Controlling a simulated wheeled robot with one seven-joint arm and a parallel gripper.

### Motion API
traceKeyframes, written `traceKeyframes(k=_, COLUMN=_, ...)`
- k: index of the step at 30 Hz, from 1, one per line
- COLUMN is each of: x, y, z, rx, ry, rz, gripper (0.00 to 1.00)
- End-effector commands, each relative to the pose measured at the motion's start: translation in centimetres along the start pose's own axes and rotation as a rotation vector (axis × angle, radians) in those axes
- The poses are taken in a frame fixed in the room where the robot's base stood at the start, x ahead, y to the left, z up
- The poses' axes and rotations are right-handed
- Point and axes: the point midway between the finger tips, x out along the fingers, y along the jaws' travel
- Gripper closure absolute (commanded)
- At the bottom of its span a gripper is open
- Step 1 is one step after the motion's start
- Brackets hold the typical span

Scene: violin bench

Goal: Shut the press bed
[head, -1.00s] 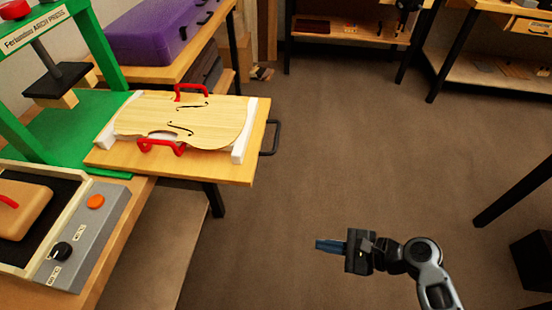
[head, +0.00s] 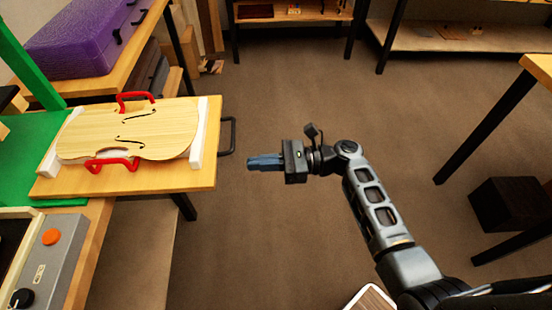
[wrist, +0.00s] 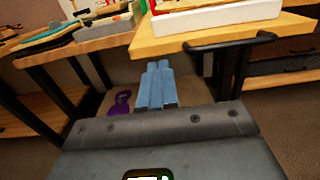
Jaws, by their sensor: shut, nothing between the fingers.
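The press bed (head: 190,178) is a wooden board pulled out to the right of the green arch press (head: 20,150). A violin plate (head: 130,130) with f-holes lies on it between white blocks, with two red clamps at its edges. A dark bar handle (head: 229,137) stands out from the bed's right end; it also shows in the wrist view (wrist: 235,43). My gripper (head: 250,163) is shut and empty, just right of and slightly nearer than the handle in the head view, apart from it. In the wrist view its blue fingers (wrist: 156,82) are together, below and left of the handle.
A control box (head: 50,265) with an orange button stands on the bench at lower left. A purple case (head: 85,38) lies on a side bench behind. Open floor (head: 320,90) spreads right of the bed. A black box (head: 508,205) stands under a table at right.

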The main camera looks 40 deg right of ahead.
Motion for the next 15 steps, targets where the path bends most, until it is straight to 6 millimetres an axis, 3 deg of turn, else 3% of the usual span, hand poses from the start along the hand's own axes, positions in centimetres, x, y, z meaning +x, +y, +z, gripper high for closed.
traceKeyframes(k=6, x=4.1, y=0.1, z=0.1, rx=0.000, ry=0.001, rz=0.003, gripper=1.00)
traceKeyframes(k=15, x=6.9, y=0.1, z=0.0, rx=0.001, ry=0.001, rz=0.001, gripper=1.00)
